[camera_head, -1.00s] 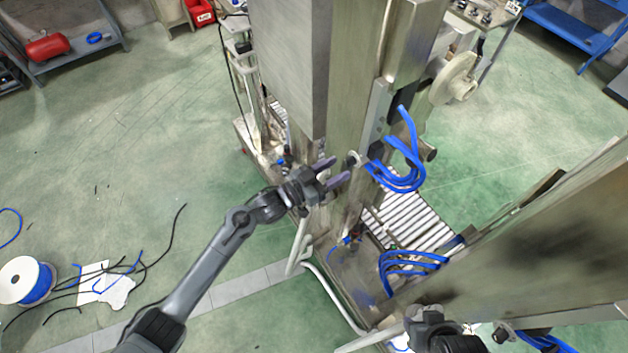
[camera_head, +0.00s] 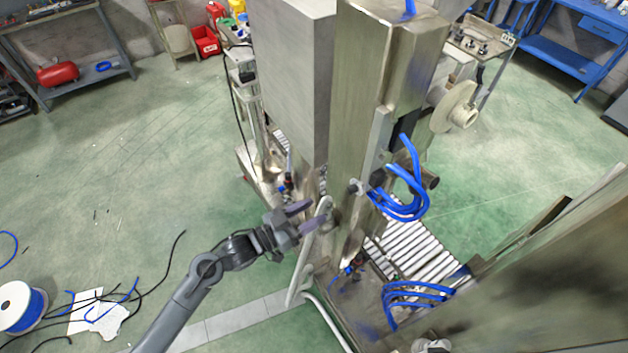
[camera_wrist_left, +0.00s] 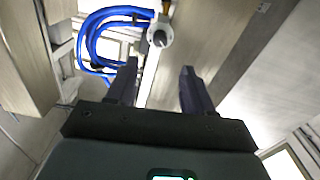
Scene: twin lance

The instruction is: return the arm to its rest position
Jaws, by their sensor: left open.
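My left arm (camera_head: 200,290) comes in from the lower left in the head view. Its gripper (camera_head: 308,216) is open and empty, beside the front of the tall metal machine (camera_head: 352,90). In the left wrist view the two dark fingers (camera_wrist_left: 158,88) stand apart with nothing between them. Beyond them are a white rod with a round end (camera_wrist_left: 160,38) and looped blue hoses (camera_wrist_left: 95,40). Of my right arm, only a small part shows at the bottom edge of the head view; its fingers cannot be made out.
Blue hoses (camera_head: 408,190) hang from the machine right of the gripper. A light curved pipe (camera_head: 300,270) runs down close to it. A roller conveyor (camera_head: 412,247) lies behind. A cable spool (camera_head: 20,306) and loose cables lie at lower left. Green floor (camera_head: 130,170) at left is open.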

